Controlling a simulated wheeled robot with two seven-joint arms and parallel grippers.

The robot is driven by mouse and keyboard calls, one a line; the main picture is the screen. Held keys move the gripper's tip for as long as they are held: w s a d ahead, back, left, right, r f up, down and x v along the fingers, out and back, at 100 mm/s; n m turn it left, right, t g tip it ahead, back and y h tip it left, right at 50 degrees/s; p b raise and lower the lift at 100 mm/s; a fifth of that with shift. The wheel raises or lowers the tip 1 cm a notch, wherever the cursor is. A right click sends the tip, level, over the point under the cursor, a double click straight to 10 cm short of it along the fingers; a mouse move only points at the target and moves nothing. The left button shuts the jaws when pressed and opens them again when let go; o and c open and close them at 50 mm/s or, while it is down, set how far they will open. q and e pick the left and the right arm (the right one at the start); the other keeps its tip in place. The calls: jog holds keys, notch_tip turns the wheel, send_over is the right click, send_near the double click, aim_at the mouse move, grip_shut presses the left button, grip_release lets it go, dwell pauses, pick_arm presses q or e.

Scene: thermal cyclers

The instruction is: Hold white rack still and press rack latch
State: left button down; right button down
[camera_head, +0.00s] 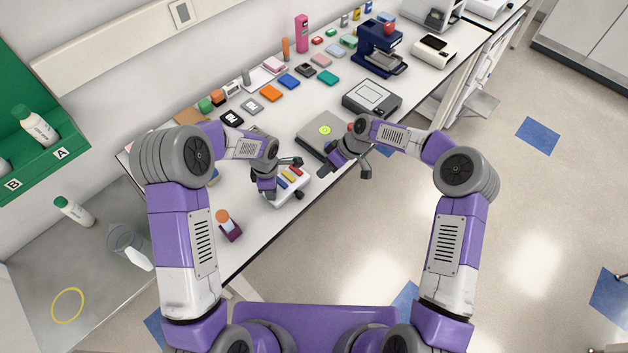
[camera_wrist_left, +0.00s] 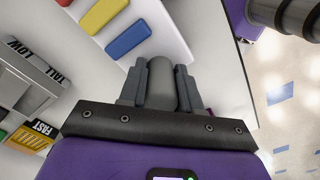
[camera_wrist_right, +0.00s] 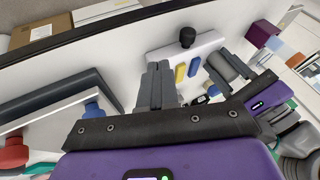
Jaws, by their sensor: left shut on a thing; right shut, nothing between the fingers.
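The white rack (camera_head: 284,198) lies on the bench, with red, yellow and blue strips on top. It shows in the left wrist view (camera_wrist_left: 172,22) and the right wrist view (camera_wrist_right: 208,42). My left gripper (camera_head: 266,192) is shut on a grey rounded post (camera_wrist_left: 161,84) at the rack's side; the fingers partly hide it. I cannot make out which part is the latch.
Small colored boxes and labelled blocks line the back. The bench's front edge is close to the rack.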

jog(key=v, duration=0.5)
jog(key=shift+d+r, duration=0.2)
jog(key=shift+r, duration=0.15)
pick_arm(q)
jog(key=c, duration=0.7)
grip_release()
